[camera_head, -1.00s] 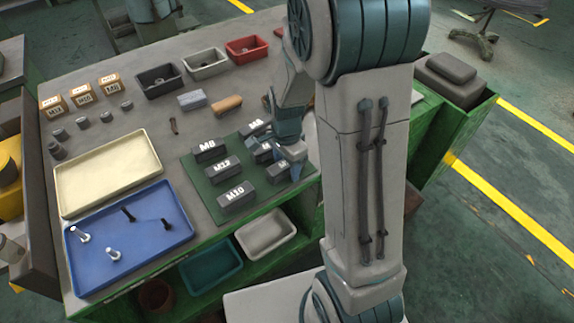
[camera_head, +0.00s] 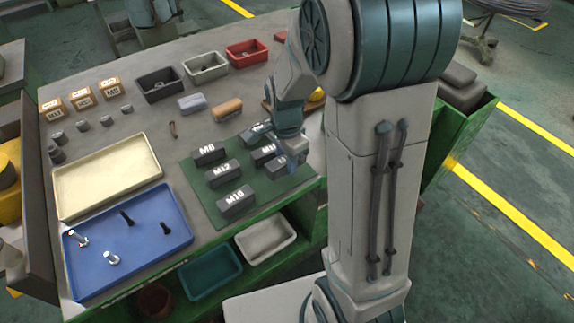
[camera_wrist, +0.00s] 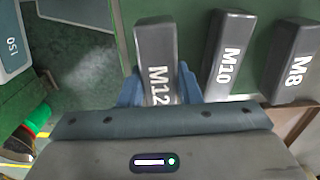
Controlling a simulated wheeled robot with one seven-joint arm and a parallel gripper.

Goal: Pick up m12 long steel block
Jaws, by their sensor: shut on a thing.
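The M12 long steel block (camera_wrist: 155,52) is a dark grey bar with white lettering, between the two blue fingers of my gripper (camera_wrist: 160,88) in the wrist view. My gripper is shut on it near its lettered end. In the head view my gripper (camera_head: 291,155) is at the right side of the green mat (camera_head: 208,203), and the dark block (camera_head: 273,166) shows partly beside it. I cannot tell whether the block is clear of the mat. The M10 long block (camera_wrist: 226,58) and M8 long block (camera_wrist: 290,60) lie to its right in the wrist view.
Shorter M8 (camera_head: 209,154), M12 (camera_head: 223,173) and M10 (camera_head: 236,202) blocks stand on the mat's left side. A cream tray (camera_head: 108,176) and a blue tray (camera_head: 135,245) with bolts lie left. Black (camera_head: 158,84), grey (camera_head: 205,67) and red (camera_head: 247,53) bins stand behind.

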